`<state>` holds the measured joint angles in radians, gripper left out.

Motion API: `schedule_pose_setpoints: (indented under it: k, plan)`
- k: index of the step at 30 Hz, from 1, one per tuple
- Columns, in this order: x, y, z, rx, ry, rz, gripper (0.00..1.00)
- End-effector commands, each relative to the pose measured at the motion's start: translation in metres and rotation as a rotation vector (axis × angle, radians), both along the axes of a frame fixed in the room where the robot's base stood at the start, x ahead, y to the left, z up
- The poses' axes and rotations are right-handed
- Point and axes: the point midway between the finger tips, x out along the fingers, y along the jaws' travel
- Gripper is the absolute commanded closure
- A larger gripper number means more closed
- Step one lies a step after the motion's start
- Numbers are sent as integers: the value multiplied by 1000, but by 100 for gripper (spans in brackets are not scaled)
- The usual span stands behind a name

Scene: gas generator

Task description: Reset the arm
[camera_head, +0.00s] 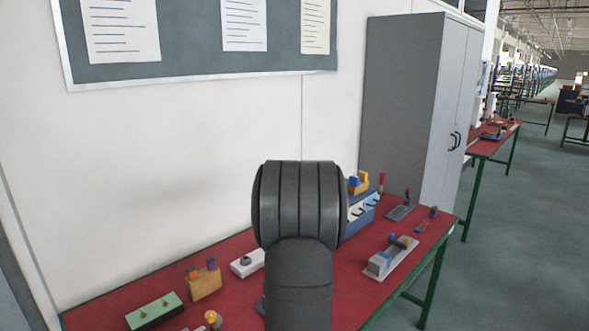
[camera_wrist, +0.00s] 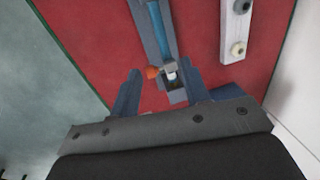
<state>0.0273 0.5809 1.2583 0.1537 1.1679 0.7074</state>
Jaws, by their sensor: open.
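My gripper (camera_wrist: 161,72) shows in the wrist view with its two fingers spread apart. Between and just beyond the fingertips is a grey device (camera_wrist: 150,22) with a blue strip along it. The fingers stand either side of this end and hold nothing that I can see. Whether they touch the device I cannot tell. In the head view my dark arm fills the centre, and my gripper is hidden there.
The red table (camera_head: 222,254) carries a green board (camera_head: 155,311), a wooden block (camera_head: 204,284), a white block (camera_head: 246,263), a blue box (camera_head: 362,215) and a grey fixture (camera_head: 390,259). A white wall stands behind it. A grey cabinet (camera_head: 405,110) stands behind its right end.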

Motion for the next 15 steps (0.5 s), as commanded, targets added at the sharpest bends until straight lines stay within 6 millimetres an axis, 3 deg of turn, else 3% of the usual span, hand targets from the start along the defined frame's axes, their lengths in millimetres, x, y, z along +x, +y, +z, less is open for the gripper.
schedule_pose_setpoints:
  k: [3,6,15]
  plan:
    - [-3,-4,25,0,-3,-1,58]
    - [-1,0,-3,1,6,1,58]
    - [8,9,-63,1,6,0,58]
